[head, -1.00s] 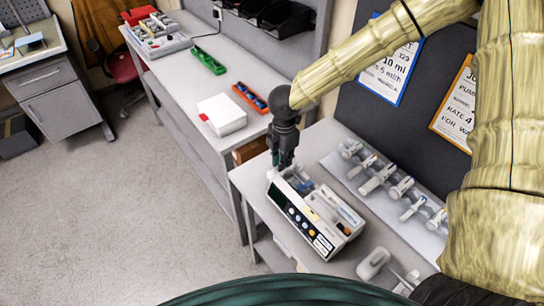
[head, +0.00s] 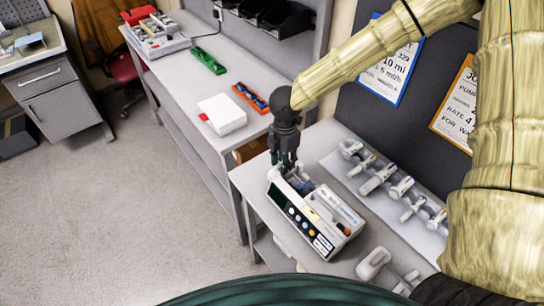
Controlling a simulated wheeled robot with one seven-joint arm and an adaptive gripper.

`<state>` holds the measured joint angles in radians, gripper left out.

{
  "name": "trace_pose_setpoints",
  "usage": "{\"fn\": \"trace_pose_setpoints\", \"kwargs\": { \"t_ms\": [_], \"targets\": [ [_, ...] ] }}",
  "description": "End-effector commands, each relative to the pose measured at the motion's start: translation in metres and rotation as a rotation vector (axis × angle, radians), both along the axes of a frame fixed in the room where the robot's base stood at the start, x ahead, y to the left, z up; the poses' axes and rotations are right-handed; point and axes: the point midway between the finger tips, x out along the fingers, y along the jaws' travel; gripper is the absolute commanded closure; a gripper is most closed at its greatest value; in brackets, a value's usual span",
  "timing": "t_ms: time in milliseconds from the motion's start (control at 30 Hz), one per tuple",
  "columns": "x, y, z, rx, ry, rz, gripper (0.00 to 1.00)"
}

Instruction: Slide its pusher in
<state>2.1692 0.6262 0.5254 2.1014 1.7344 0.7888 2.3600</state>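The infusion pump (head: 315,222) sits on the near bench, with its dark buttoned front facing the lower left. A syringe-like part (head: 338,211) lies along its top. My gripper (head: 286,170) points down at the pump's far left end, where a pale piece and a blue-grey part (head: 302,185) show just beside the fingertips. The fingers look close to the pump's pusher end, but the pusher itself is mostly hidden. I cannot tell whether they touch or hold anything.
A row of several syringes (head: 380,178) lies on a pale board behind the pump. A loose grey-white part (head: 373,263) lies to its lower right. A white box (head: 222,114), an orange tray (head: 251,97) and a green tray (head: 208,60) stand on the far bench.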

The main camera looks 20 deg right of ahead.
Motion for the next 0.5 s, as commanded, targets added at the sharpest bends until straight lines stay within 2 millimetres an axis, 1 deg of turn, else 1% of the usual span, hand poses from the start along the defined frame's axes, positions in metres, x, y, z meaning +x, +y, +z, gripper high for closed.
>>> {"fn": "trace_pose_setpoints", "kwargs": {
  "t_ms": [133,233,500],
  "targets": [
    [0.0,0.0,0.001,0.0,0.0,0.0,0.7],
    [0.0,0.0,0.005,0.0,0.0,0.0,0.7],
    [0.0,0.0,0.026,0.0,0.0,0.0,0.7]
  ]
}}
